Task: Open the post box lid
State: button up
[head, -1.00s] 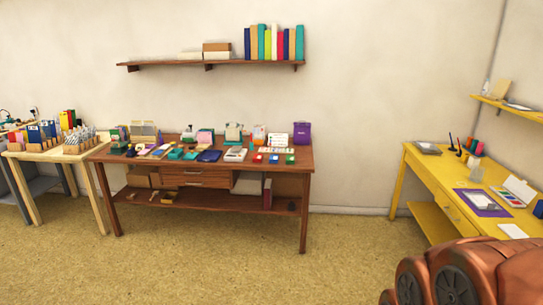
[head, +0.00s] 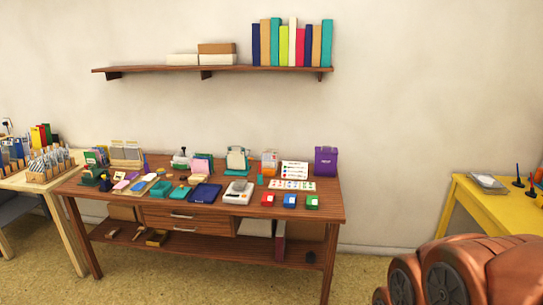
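A purple box with small pale lettering on its front, which looks like the post box (head: 326,162), stands upright at the back right corner of the brown wooden table (head: 327,203). Its lid looks shut, though it is small in the head view. My copper-coloured arm (head: 470,275) shows at the lower right, well apart from the table. My gripper is outside the view.
Red, blue and green inkpads (head: 290,201) lie near the table's front right, with a white scale (head: 238,192) to their left. A shelf (head: 215,72) with books hangs above. A yellow desk (head: 490,205) stands right. The floor before the table is clear.

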aim_at(324, 149)
jog(key=u, duration=0.05)
jog(key=i, duration=2.8)
jog(key=u, duration=0.05)
